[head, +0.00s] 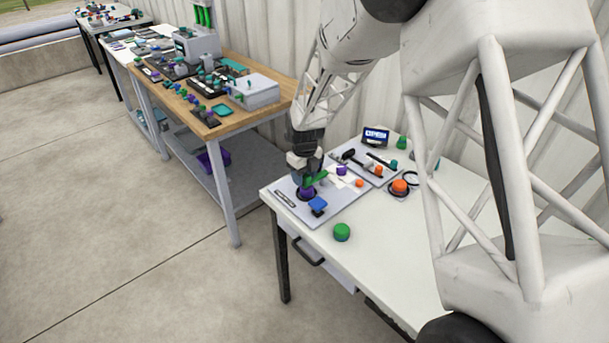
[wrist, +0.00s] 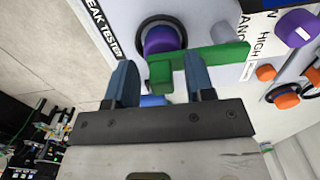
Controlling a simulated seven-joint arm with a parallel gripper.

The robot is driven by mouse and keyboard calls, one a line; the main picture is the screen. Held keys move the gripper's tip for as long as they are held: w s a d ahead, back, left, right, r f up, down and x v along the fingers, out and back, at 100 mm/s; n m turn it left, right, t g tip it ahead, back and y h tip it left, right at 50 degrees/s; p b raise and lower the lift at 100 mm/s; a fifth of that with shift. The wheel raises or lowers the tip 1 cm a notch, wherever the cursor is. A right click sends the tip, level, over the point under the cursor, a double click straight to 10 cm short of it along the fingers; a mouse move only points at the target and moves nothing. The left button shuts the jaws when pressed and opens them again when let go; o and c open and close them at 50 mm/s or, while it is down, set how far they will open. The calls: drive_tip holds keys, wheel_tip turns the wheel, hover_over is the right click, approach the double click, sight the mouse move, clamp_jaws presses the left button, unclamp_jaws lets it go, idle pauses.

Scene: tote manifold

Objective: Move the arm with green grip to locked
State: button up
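The arm with the green grip shows in the wrist view as a green bar (wrist: 222,57) with a green block (wrist: 160,75) at its left end. It lies beside a purple knob (wrist: 162,40) with a dark ring on a grey panel (wrist: 200,15) marked "LEAK TESTER". In the head view the green arm (head: 318,177) is partly hidden by my gripper. My gripper (wrist: 161,82) is open, with the green block between its two blue fingers. A gap shows left of the block; contact at the right finger cannot be told. No readable "locked" mark shows.
A green dome (head: 342,232) stands on the white table (head: 385,265). An orange button (head: 399,187), a second panel (head: 350,157) and a small display (head: 376,135) are to the right. A wooden bench (head: 235,121) stands left.

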drive_tip(key=shift+r, duration=0.1)
drive_tip(key=shift+r, duration=3.8)
drive_tip(key=shift+s+d+r, duration=0.15)
drive_tip(key=shift+d+r, duration=0.05)
drive_tip(key=shift+r, duration=0.05)
drive_tip(key=s+d+r+n+t, duration=0.1)
drive_tip(key=s+d+r+n, duration=1.3)
drive_tip(key=s, duration=0.4)
drive_tip(key=s+d+n, duration=0.3)
drive_tip(key=s+n, duration=0.1)
drive_tip(key=s, duration=0.3)
drive_tip(key=s+d+r+n+t, duration=0.1)
drive_tip(key=s+d+n, duration=0.2)
drive_tip(key=s, duration=0.5)
drive_tip(key=s+d+r+n, duration=0.1)
drive_tip(key=s+d+n, duration=0.2)
drive_tip(key=s+n, duration=0.3)
drive_tip(key=shift+s+d+r+t, duration=0.15)
drive_tip(key=shift+s+r+t, duration=0.15)
drive_tip(key=shift+s, duration=0.7)
